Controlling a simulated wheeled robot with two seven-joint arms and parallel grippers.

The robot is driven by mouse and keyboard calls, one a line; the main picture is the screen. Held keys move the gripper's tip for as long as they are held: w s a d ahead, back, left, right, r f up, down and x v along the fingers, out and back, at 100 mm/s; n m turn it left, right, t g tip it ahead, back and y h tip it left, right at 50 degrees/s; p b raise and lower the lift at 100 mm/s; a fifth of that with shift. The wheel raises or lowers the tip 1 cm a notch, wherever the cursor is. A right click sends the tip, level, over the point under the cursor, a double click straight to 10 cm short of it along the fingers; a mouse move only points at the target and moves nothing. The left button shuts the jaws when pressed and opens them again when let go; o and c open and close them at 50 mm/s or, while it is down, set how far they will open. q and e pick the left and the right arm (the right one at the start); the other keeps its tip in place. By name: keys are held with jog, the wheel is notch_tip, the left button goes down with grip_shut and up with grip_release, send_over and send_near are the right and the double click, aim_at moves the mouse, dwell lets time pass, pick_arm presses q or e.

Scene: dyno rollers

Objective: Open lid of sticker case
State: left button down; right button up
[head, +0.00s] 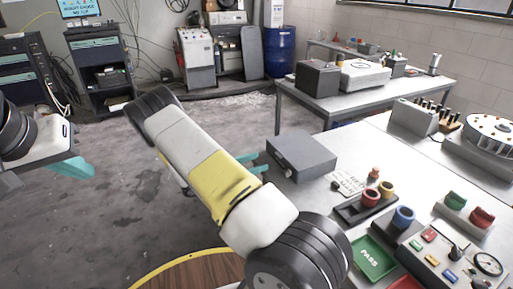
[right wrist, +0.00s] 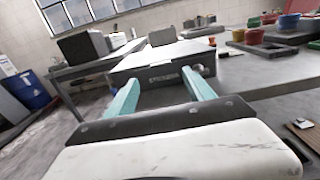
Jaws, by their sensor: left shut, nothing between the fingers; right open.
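The sticker case, a closed grey box (head: 305,152), sits at the near left edge of the workbench. In the right wrist view its front face (right wrist: 150,77) shows a dark label and a small round feature at its right. My right gripper (head: 254,163) is open, its teal fingers pointing at that front face. Its fingers (right wrist: 160,82) also show in the right wrist view, spread apart with nothing between them; I cannot tell whether they touch the case. My left gripper (head: 80,168) is shut and empty at the far left, well away from the case, over the floor.
Right of the case are a white card (head: 347,183), a tray with red and yellow ringed parts (head: 372,200), a blue-topped block (head: 403,217), a green PASS tray (head: 371,257) and a control panel (head: 450,262). A second table (head: 415,85) stands behind. The floor at left is open.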

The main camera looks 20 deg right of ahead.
jog(key=d, duration=0.7)
jog(key=shift+w+d, duration=0.15)
jog(key=shift+w, duration=0.05)
jog(key=shift+c, duration=0.2)
grip_shut()
